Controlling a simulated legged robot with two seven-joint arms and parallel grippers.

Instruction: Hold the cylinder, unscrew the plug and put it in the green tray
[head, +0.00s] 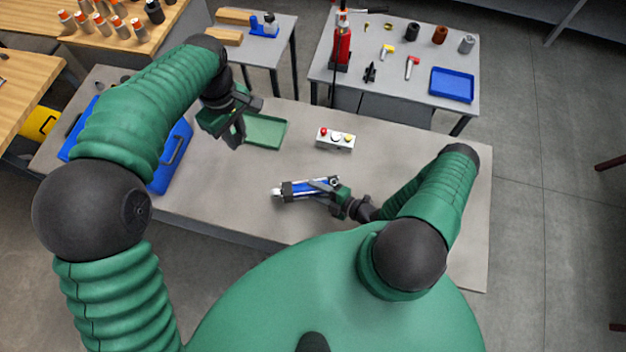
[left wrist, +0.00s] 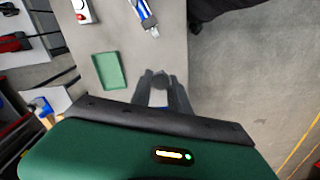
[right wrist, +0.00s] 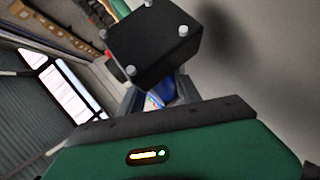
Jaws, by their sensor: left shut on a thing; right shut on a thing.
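The cylinder (head: 308,187), blue and silver with dark end blocks, lies over the grey table in the head view. My right gripper (head: 341,194) is shut on it near its right end. In the right wrist view a black end block (right wrist: 155,42) with silver bolts fills the space before the jaws. My left gripper (head: 238,136) is apart from the cylinder, beside the left edge of the green tray (head: 266,132). In the left wrist view its jaws are shut on the plug (left wrist: 160,80), a small dark round piece. The plug is hidden in the head view.
A button box (head: 336,138) stands right of the green tray. A blue case (head: 172,158) lies to the left of my left gripper. A second table behind carries a blue tray (head: 452,84) and small parts.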

